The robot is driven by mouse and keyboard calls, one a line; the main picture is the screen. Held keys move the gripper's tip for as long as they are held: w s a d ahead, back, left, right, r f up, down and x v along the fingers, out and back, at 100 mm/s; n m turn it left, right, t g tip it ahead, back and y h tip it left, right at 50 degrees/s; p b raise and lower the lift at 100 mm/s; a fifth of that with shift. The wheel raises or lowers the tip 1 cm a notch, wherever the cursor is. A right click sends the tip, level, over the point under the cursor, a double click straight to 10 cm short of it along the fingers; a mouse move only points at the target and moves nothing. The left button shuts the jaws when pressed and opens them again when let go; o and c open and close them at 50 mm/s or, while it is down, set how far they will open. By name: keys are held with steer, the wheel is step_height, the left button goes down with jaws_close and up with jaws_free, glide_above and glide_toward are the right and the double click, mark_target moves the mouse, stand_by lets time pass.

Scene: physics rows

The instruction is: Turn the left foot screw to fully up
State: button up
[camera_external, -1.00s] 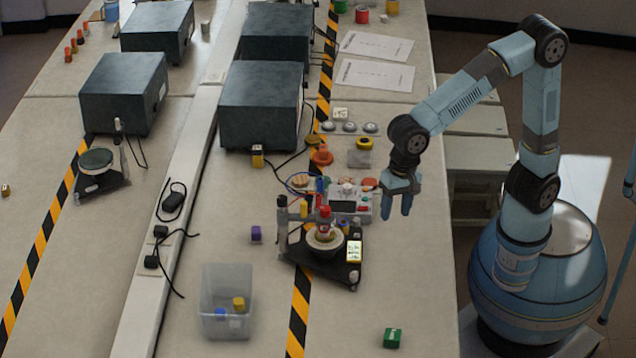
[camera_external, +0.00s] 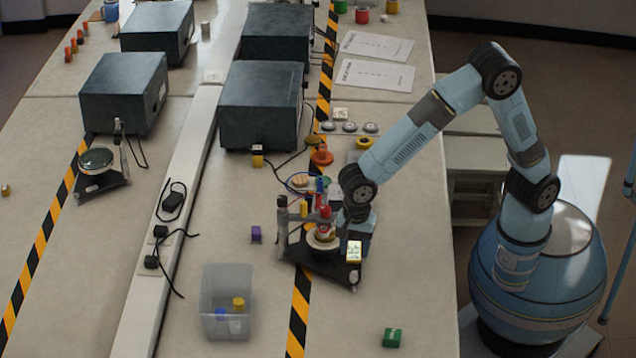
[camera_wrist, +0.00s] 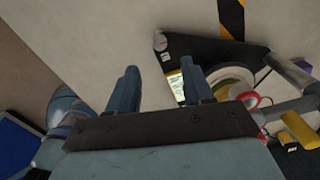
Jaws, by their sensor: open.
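The apparatus has a black three-cornered base plate (camera_external: 325,270), which also shows in the wrist view (camera_wrist: 205,50). It carries a round pale stage, upright posts and a small lit display (camera_external: 354,251). A silver foot screw (camera_wrist: 160,42) stands at one plate corner in the wrist view; it also shows at the front right corner in the external view (camera_external: 354,276). I cannot tell which screw is the left one. My gripper (camera_wrist: 158,70) is open and empty, its fingertips apart from that screw. In the external view it is partly hidden at the apparatus's right side.
A clear bin (camera_external: 226,312) with small blocks stands front left of the apparatus. A purple block (camera_external: 256,234) and a green block (camera_external: 392,338) lie nearby. A similar apparatus (camera_external: 98,172) stands far left. Dark boxes (camera_external: 262,105) stand behind. The table front is mostly clear.

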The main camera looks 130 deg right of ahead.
mark_target(353, 274)
step_height(353, 274, down, 9)
steer(key=shift+f, duration=0.1)
stand_by(0.3)
steer(key=shift+c, duration=0.2)
jaws_close()
